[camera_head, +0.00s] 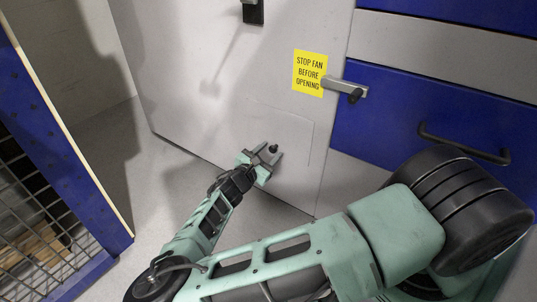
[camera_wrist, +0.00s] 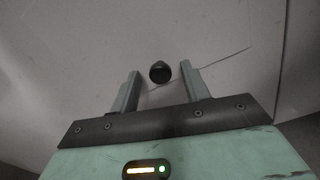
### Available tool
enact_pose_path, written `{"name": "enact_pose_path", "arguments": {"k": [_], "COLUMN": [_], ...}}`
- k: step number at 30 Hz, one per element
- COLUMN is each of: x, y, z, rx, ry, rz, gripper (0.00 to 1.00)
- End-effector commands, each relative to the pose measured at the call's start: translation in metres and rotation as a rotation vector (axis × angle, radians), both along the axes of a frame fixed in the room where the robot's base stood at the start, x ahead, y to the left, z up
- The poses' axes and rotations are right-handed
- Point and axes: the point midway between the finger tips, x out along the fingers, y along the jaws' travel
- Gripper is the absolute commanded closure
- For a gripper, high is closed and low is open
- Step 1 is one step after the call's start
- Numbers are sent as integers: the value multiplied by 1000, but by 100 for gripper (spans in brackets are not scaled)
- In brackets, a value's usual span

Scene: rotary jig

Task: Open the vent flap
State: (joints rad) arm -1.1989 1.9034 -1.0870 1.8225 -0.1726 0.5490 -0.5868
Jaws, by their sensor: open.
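The vent flap (camera_head: 293,133) is a pale panel low on the white door, marked by a thin outline. It looks flush with the door, so shut. Its small round black knob (camera_head: 273,148) also shows in the wrist view (camera_wrist: 160,71). My gripper (camera_head: 269,152) is at the flap, with its open fingers on either side of the knob. In the wrist view my gripper (camera_wrist: 160,75) shows gaps between the knob and both fingers. How deep the knob sits between the fingers I cannot tell. The flap's lower edge is partly hidden by my gripper.
A yellow sign (camera_head: 309,72) reads "STOP FAN BEFORE OPENING". Beside it is a grey latch handle (camera_head: 345,88). A blue drawer (camera_head: 400,112) with a dark handle (camera_head: 463,145) is at the right. A blue mesh-sided frame (camera_head: 62,165) stands at the left. Floor between is clear.

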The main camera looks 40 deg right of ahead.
Motion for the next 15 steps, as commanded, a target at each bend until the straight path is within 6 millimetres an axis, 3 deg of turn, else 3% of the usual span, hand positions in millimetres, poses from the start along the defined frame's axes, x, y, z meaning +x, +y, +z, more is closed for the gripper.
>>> {"name": "enact_pose_path", "arguments": {"k": [2, 6, 7, 15], "x": [0, 0, 0, -1], "y": [0, 0, 0, 2], "z": [0, 0, 0, 3], "rx": [0, 0, 0, 12], "ry": [0, 0, 1, 6], "rz": [0, 0, 0, 0], "gripper": [56, 95, 100, 100]}}
